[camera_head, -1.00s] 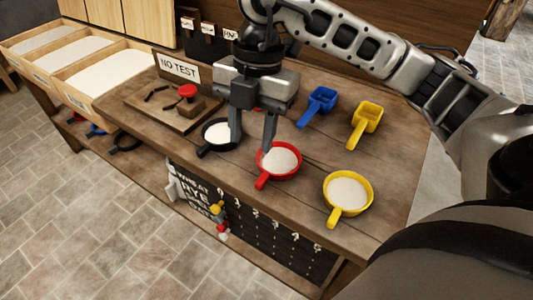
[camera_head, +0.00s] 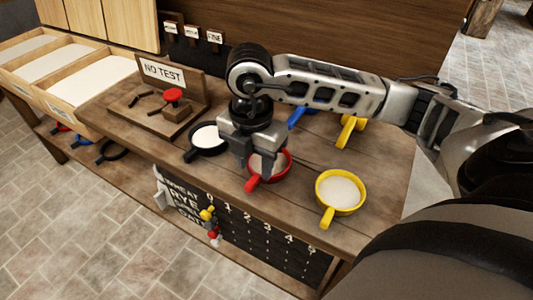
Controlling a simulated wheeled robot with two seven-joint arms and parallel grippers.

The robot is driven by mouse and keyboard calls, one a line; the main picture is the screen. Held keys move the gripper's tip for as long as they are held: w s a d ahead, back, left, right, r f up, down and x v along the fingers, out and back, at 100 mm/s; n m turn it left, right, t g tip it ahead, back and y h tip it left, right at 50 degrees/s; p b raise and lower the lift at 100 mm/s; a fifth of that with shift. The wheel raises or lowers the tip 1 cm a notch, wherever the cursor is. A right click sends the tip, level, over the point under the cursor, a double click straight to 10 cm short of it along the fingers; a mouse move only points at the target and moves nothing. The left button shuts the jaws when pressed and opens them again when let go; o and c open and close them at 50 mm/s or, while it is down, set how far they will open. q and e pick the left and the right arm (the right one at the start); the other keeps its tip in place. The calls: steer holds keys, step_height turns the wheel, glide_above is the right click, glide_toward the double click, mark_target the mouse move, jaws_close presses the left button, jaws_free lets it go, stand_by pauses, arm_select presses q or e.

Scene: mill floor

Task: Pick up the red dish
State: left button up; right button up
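The red dish (camera_head: 285,173) stands on the wooden table, with pale powder in it and its handle pointing toward the front edge. My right gripper (camera_head: 254,170) is low over the dish's left part. Its two fingers are apart, one left of the dish and one in front of its inside. I cannot tell whether either finger touches it. The gripper hides the dish's far left rim and part of the powder. My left gripper is not in view.
A black dish (camera_head: 208,138) of powder stands close to the left, a yellow dish (camera_head: 339,191) to the right. A blue scoop (camera_head: 298,117) and a yellow scoop (camera_head: 349,131) lie behind, partly hidden by my arm. A NO TEST board (camera_head: 165,73) with a red-topped block stands back left.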

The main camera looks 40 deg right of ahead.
mark_target(253, 178)
steer(key=f, duration=0.3)
steer(key=shift+a+f, duration=0.2)
steer(key=shift+f, duration=0.1)
jaws_close()
steer(key=shift+r, duration=0.1)
